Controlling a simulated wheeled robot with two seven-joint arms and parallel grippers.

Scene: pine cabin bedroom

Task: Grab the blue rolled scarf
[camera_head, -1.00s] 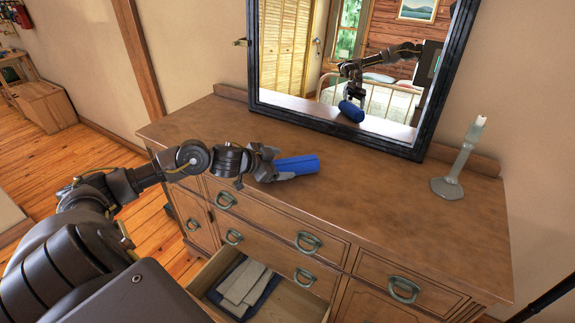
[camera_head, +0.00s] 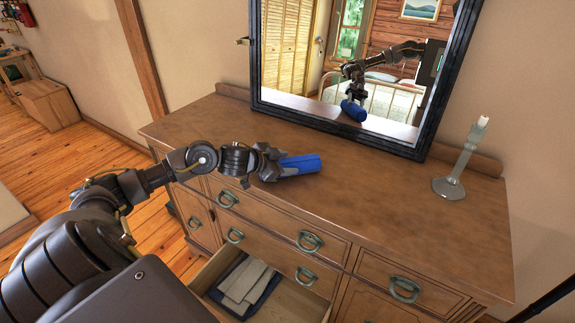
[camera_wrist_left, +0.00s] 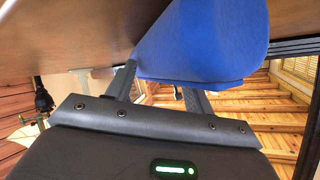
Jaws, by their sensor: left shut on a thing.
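The blue rolled scarf (camera_head: 303,164) lies at the front left part of the dresser top. My left gripper (camera_head: 284,166) comes in from the left and is shut on the scarf near its left end. In the left wrist view the scarf (camera_wrist_left: 205,40) fills the upper middle, between the fingers. The scarf's underside is hidden in the head view, so I cannot tell whether it still touches the wood. My right gripper is not in view.
The wooden dresser (camera_head: 370,200) has a black-framed mirror (camera_head: 330,120) at the back and a grey-green candlestick (camera_head: 453,175) at the right. An open drawer (camera_head: 292,300) below holds folded cloths (camera_head: 246,282).

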